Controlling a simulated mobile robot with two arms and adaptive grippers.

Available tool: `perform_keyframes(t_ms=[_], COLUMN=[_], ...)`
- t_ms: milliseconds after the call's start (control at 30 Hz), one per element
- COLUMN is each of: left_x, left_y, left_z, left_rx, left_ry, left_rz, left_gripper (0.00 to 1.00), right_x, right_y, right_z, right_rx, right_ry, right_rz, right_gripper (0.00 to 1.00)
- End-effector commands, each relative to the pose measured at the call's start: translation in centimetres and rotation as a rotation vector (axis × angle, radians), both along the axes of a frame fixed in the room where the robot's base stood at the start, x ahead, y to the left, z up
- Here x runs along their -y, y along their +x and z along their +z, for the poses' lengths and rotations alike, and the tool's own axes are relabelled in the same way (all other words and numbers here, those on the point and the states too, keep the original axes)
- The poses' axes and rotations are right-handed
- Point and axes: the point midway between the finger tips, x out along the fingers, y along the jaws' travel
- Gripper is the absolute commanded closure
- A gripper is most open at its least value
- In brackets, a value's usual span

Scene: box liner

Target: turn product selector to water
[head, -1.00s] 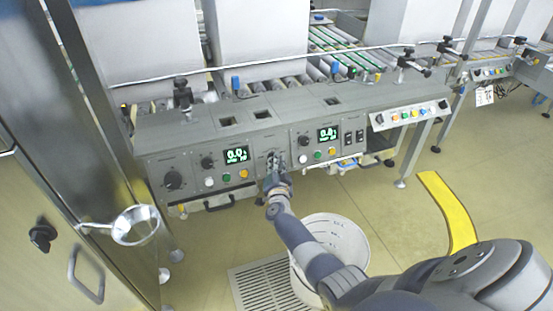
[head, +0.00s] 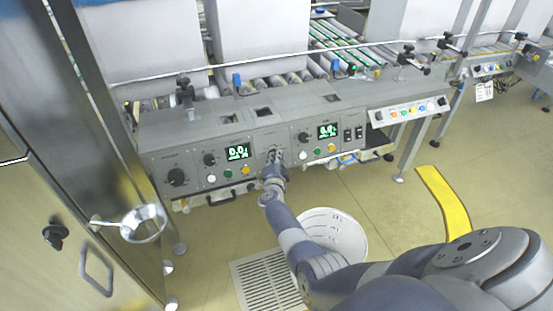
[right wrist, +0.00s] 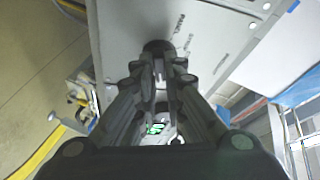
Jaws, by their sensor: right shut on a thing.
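The product selector is a dark round knob (right wrist: 157,47) on the grey control panel, seen in the right wrist view between my fingers. Small lettering is printed on the panel near it, too small to read surely. My right gripper (right wrist: 160,75) is shut on the knob. In the head view my right gripper (head: 273,158) is at the middle of the panel front (head: 262,140), between the two green displays, and hides most of the knob. The knob's pointer direction cannot be seen. My left gripper is not in view.
Left of the gripper are a green display (head: 237,152), a large black knob (head: 177,177) and coloured buttons. Right of it is another display (head: 327,131). A white bucket (head: 345,235) stands below my right arm. A steel cabinet (head: 50,240) is at left.

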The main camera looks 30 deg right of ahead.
Motion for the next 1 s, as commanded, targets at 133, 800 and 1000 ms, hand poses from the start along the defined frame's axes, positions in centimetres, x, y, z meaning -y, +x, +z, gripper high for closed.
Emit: perform_keyframes(t_ms=[133, 800, 1000], left_x=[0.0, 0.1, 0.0], left_y=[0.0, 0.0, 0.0], left_z=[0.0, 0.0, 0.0], left_rx=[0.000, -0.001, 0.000], left_ry=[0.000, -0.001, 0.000], left_rz=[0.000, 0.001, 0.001], left_gripper=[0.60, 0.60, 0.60], right_x=[-0.2, -0.2, -1.1], right_y=[-0.1, -0.2, -1.1], right_z=[-0.3, 0.0, 0.2], right_rx=[-0.002, 0.001, 0.002], right_ry=[0.007, 0.003, 0.006], right_rz=[0.001, 0.000, 0.001], right_gripper=[1.00, 0.70, 0.70])
